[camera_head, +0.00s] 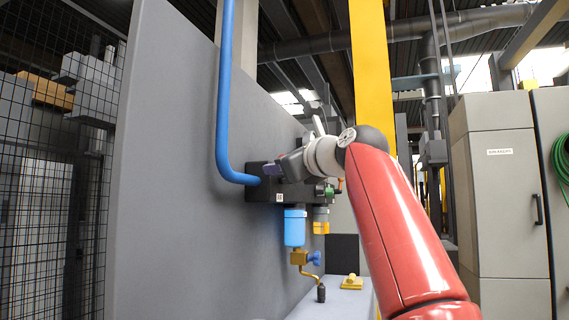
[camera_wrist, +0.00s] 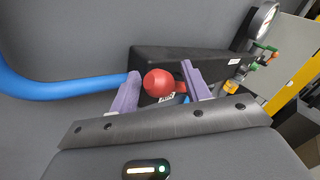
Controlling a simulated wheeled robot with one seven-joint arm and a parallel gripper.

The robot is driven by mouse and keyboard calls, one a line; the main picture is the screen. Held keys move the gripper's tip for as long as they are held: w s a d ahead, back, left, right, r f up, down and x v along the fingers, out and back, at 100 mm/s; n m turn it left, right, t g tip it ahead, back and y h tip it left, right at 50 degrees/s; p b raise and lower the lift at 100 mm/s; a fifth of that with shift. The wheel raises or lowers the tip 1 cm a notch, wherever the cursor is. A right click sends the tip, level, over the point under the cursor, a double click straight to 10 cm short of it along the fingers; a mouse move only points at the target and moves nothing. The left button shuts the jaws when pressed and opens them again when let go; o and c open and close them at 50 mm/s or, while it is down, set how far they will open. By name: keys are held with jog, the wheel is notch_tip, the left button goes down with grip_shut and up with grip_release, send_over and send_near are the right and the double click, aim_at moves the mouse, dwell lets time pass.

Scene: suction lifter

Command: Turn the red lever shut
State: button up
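In the wrist view, the red lever (camera_wrist: 159,83) shows as a round red knob in front of a black valve block (camera_wrist: 215,62), with a bit of red arm to its right. My gripper (camera_wrist: 161,70) has its two purple fingers on either side of the knob. The fingers are apart, with small gaps visible beside the knob. Whether either finger touches the lever cannot be told. In the head view, my gripper (camera_head: 284,167) is at the front of the black block (camera_head: 262,193), below the end of my arm. The red lever is hidden there.
A blue pipe (camera_head: 223,90) runs down the grey panel (camera_head: 165,130) into the block's left end. A blue bowl (camera_head: 294,227) and a brass valve with a blue handle (camera_head: 300,258) hang below. A gauge (camera_wrist: 264,18) stands at the block's far end. Grey cabinets (camera_head: 500,190) stand right.

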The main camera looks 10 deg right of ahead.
jog(key=b+v, duration=0.2)
jog(key=v, duration=0.5)
jog(key=shift+s+d+b, duration=0.15)
jog(key=shift+s+b, duration=0.2)
jog(key=shift+s, duration=0.05)
jog(key=c, duration=0.3)
jog(key=a+t, duration=0.1)
jog(key=w+a+b, duration=0.1)
jog(key=a+r+t, duration=0.1)
jog(key=shift+w+a+m+t, duration=0.25)
jog(key=shift+w+m+t, duration=0.05)
jog(key=shift+w, duration=0.05)
grip_shut()
jog(key=s+a+f+m+t+h+b, duration=0.35)
jog(key=f+m+h, duration=0.7)
jog(key=h, duration=0.55)
jog(key=w+d+r+g+p, duration=0.1)
jog(key=w+d+r+p, duration=0.2)
jog(key=w+r, duration=0.3)
jog(key=shift+w+d+p, duration=0.2)
jog(key=shift+d+p, duration=0.15)
jog(key=shift+p, duration=0.25)
